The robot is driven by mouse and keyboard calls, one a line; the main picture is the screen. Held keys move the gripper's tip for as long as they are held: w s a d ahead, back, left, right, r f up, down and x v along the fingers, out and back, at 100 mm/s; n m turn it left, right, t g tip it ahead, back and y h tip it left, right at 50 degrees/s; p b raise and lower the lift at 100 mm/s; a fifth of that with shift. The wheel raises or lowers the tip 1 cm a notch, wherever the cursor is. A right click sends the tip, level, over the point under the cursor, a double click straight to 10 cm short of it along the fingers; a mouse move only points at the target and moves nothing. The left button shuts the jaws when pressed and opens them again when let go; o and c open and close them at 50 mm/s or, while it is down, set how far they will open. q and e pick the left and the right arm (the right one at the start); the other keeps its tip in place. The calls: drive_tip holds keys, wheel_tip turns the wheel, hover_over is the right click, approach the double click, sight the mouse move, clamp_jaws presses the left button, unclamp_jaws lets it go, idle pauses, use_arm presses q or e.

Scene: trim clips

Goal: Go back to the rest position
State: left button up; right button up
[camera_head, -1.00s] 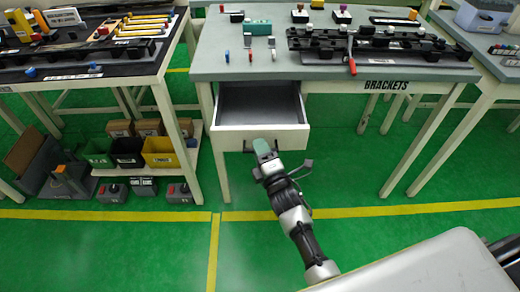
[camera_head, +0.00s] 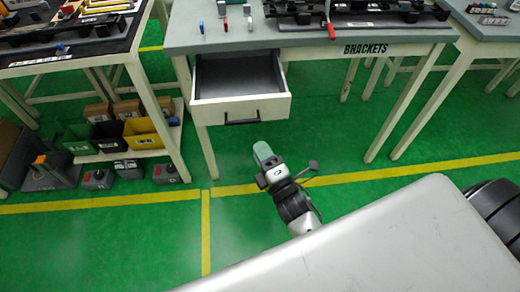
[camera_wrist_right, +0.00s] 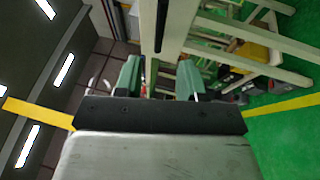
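My right gripper (camera_head: 264,154) has green fingers and hangs over the green floor, just below the drawer front, apart from it. The right wrist view shows its two fingers (camera_wrist_right: 160,76) spread, with nothing held between them. The drawer (camera_head: 240,107) under the brackets table is pulled open and looks empty, with a dark handle (camera_head: 242,121) on its white front. In the right wrist view a white panel with a dark bar, apparently the drawer front (camera_wrist_right: 178,32), lies beyond the fingers. My left gripper is in neither view.
The brackets table (camera_head: 300,42) carries several small parts and a black fixture along its back. A side table (camera_head: 110,50) at left has a lower shelf with bins, including a yellow bin (camera_head: 148,133). The floor (camera_head: 260,215) before the drawer is clear.

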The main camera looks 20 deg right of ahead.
drive_tip(key=s+f+m+g+p, duration=0.2)
drive_tip(key=s+f+m+g, duration=0.3)
drive_tip(key=f, duration=0.7)
drive_tip(key=s+f+m+g+p, duration=0.2)
drive_tip(key=s+f+m+g, duration=0.3)
drive_tip(key=f, duration=0.7)
drive_tip(key=s+d+f+m+g, duration=0.2)
drive_tip(key=s+f+g, duration=0.1)
drive_tip(key=s, duration=0.6)
drive_tip(key=s+d+f+m+g+h+p, duration=0.1)
drive_tip(key=s+d+f+m+g, duration=0.1)
drive_tip(key=s+f, duration=0.3)
drive_tip(key=s+d+f+m+g+h+p, duration=0.1)
drive_tip(key=s+d+f+m+g, duration=0.1)
drive_tip(key=s, duration=1.1)
wheel_tip(320, 180, down, 2)
drive_tip(key=shift+s+d+f+m+g, duration=0.15)
drive_tip(key=shift+m+g, duration=0.75)
